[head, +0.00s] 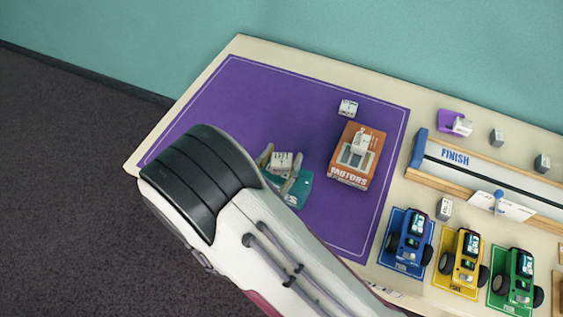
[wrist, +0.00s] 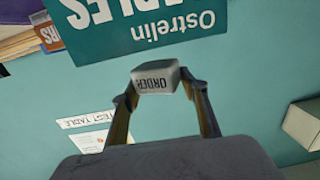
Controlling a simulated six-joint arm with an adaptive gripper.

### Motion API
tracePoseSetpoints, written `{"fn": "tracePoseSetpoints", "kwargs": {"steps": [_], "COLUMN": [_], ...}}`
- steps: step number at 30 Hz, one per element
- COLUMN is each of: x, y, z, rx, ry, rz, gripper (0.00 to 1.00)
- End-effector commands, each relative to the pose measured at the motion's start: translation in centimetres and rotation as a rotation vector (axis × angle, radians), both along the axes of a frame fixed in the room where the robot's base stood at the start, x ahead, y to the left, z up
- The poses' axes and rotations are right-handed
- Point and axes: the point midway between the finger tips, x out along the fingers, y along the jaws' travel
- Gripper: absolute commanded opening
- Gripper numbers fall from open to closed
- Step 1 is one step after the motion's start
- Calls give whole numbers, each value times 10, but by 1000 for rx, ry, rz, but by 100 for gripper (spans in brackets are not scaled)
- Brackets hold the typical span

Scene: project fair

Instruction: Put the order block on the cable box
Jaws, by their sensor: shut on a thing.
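The order block (wrist: 155,78) is a small pale block with "ORDER" on its face, held between my fingertips in the wrist view. It also shows in the head view (head: 282,160). My gripper (head: 281,168) is shut on it, with one finger at each side. The cable box (head: 303,188) is teal with white lettering, under and beside my gripper on the purple mat. My gripper and arm hide part of it. Its "Ostrelin" face fills the top of the wrist view (wrist: 190,45), upside down. I cannot tell whether block and box touch.
An orange MOTORS box (head: 348,178) with a pale block (head: 361,140) on top stands to the right. Another pale block (head: 348,108) lies behind it. Blue (head: 409,240), yellow (head: 462,260) and green (head: 516,277) toy vehicles stand at the right. The mat's back left is clear.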

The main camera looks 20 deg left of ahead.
Motion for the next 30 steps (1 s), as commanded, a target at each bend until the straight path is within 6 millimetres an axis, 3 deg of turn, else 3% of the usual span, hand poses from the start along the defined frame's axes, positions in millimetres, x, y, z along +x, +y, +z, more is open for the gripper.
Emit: {"fn": "tracePoseSetpoints", "kwargs": {"steps": [6, 23, 24, 25, 30], "x": [0, 0, 0, 0, 0], "y": [0, 0, 0, 0, 0], "z": [-17, -22, -22, -22, -22], "rx": [-2, 0, 0, 0, 0], "ry": [-1, -1, -1, 0, 0], "rz": [0, 0, 0, 0, 0], "gripper": [22, 22, 54, 61, 61]}}
